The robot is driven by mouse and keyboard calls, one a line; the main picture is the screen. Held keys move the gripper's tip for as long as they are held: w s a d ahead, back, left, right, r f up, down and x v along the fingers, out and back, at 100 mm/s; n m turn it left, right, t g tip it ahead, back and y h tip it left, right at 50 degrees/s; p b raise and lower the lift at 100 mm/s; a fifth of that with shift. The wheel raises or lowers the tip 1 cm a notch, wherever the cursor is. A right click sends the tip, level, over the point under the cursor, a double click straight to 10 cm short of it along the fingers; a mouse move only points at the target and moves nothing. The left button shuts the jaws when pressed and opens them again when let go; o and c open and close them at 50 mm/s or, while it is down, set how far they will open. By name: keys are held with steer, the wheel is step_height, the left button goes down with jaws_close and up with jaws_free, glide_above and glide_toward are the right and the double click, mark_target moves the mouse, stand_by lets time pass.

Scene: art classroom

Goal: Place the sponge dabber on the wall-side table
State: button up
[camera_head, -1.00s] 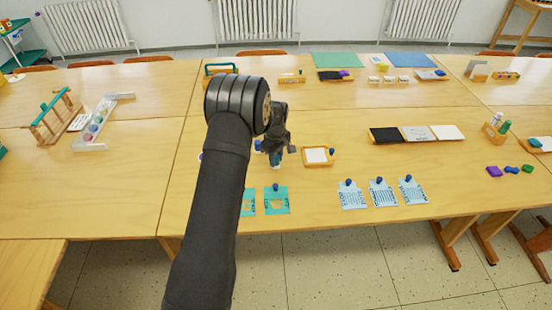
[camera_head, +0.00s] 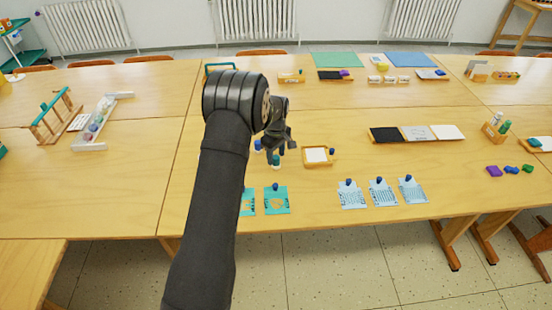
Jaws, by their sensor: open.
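My gripper (camera_head: 281,146) hangs over the near middle table, pointing down, its jaws open. A small upright blue, white and teal piece (camera_head: 276,161), which looks like a sponge dabber, stands right below it. I cannot tell whether the fingers are around it or only above it. Another blue-topped piece (camera_head: 258,146) shows between my arm and the gripper, partly hidden. The wall-side table (camera_head: 290,97) is the far row of wooden tabletop behind, nearer the radiators.
A framed white pad (camera_head: 318,156) lies just right of the gripper. Teal cards (camera_head: 277,200) and light-blue cards (camera_head: 382,192) with blue knobs lie in front. The far table holds a green sheet (camera_head: 338,60), a blue sheet (camera_head: 410,60) and small trays. Bare wood shows between them.

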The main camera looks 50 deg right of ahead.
mark_target(276, 157)
step_height(276, 157, up, 10)
stand_by(0.3)
step_height(276, 157, down, 12)
steer(key=shift+r, duration=2)
steer(key=shift+f, duration=0.1)
